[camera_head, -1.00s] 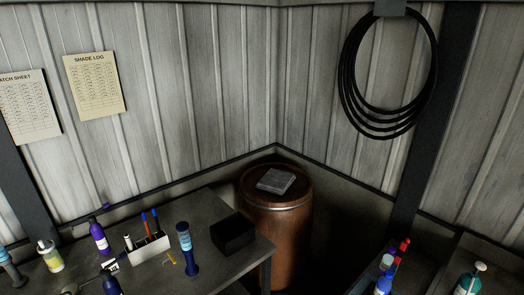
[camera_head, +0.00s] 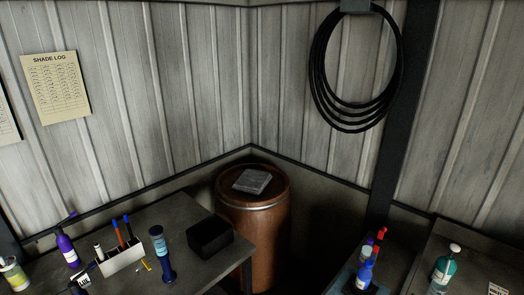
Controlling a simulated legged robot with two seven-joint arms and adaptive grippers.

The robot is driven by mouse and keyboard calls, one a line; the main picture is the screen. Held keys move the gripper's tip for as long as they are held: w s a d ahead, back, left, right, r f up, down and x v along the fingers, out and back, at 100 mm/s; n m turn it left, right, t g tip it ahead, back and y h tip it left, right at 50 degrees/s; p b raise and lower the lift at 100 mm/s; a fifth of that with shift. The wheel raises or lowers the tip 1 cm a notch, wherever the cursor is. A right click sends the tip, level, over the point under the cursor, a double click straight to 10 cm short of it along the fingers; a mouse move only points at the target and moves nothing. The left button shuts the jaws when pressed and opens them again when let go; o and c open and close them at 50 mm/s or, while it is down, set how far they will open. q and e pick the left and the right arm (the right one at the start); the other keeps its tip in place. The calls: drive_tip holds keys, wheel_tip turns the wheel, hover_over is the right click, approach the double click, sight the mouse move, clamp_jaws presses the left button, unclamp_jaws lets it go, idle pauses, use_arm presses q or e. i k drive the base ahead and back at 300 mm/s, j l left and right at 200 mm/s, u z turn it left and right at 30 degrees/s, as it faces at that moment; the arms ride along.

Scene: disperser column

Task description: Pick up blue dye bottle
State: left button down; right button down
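A blue bottle (camera_head: 365,275) stands at the lower right of the head view, on a dark surface near the bottom edge. A red-topped item (camera_head: 380,236) stands just behind it, and a pale blue rounded piece (camera_head: 367,251) shows between them. I cannot read a label on the blue bottle. A tall blue item with a pale band (camera_head: 162,254) stands on the left table; I cannot tell what it is. Neither of my grippers is in view.
The left table (camera_head: 178,212) holds a purple bottle (camera_head: 67,251), a white holder with pens (camera_head: 122,260) and a black box (camera_head: 210,237). A brown barrel (camera_head: 252,220) stands in the corner with a grey slab (camera_head: 252,181) on top. A teal bottle (camera_head: 444,268) stands at right.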

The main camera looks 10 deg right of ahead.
sight(365, 275)
drive_tip(key=i+j+z, duration=0.2)
drive_tip(key=i, duration=0.35)
drive_tip(key=i+j+z, duration=0.2)
drive_tip(key=i, duration=0.35)
